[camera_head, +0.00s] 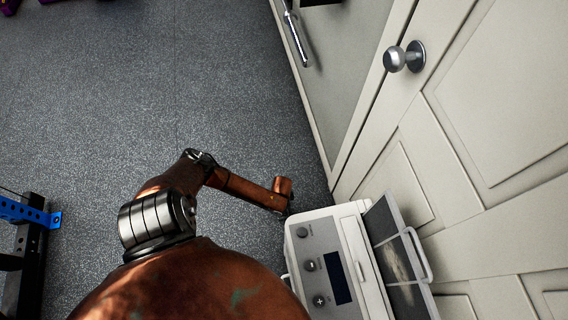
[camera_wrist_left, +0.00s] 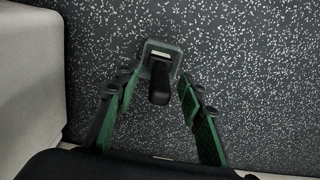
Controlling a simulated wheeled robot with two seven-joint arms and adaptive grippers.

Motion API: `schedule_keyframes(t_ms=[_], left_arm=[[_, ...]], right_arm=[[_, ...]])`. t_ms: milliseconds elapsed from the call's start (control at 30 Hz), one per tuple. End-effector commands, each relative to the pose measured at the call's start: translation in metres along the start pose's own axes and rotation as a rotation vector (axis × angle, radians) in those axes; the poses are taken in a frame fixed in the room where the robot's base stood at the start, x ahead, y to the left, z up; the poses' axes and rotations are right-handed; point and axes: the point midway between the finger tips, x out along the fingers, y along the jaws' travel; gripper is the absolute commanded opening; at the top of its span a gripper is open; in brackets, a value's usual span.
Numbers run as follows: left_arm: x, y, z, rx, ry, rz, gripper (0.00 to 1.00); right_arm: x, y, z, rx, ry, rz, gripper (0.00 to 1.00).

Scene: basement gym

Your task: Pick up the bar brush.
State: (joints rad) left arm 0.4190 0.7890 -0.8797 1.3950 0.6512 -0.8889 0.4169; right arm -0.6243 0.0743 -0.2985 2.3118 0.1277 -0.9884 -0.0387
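In the left wrist view, my left gripper (camera_wrist_left: 157,95) has its two green fingers spread apart over the speckled dark floor. Between the fingertips is a small grey squarish piece with a pale slot and a black rounded grip (camera_wrist_left: 159,84), likely the bar brush. The fingers stand on either side of it, with a visible gap at the right; I cannot tell whether the left finger touches it. In the head view, a brown arm of mine reaches toward the white appliance, its gripper hidden. No brush can be made out there. My right gripper is not in view.
A white appliance (camera_head: 324,234) with buttons and a dark display stands close beside the arm's end. A pale panelled door with a round knob (camera_head: 404,57) is at the right. A rack part with a blue bracket (camera_head: 27,212) is at the left. Open floor (camera_head: 120,90) lies upper left.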

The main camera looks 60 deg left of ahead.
Motion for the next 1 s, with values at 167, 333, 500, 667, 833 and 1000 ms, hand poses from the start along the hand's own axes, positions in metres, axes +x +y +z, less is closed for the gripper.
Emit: schedule_keyframes(t_ms=[167,333,500,667,833,1000], left_arm=[[-0.0009,-0.0002,-0.0005,0.000,0.001,0.000,0.34],[-0.0008,-0.0001,-0.0003,0.001,0.001,0.000,0.22],[-0.0007,0.0000,-0.0002,0.001,0.001,0.000,0.11],[-0.0006,0.0000,0.0000,0.000,0.000,0.000,0.00],[-0.0006,0.0001,0.0000,0.000,0.000,0.000,0.00],[-0.0008,0.0000,0.0001,0.000,0.000,0.000,0.00]], right_arm=[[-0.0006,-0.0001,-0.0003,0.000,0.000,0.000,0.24],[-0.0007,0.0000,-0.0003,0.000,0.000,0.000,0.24],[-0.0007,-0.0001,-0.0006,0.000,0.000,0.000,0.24],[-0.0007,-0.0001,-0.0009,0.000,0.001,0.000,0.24],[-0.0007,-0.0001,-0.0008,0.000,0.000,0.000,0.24],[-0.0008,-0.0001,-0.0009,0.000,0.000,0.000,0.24]])
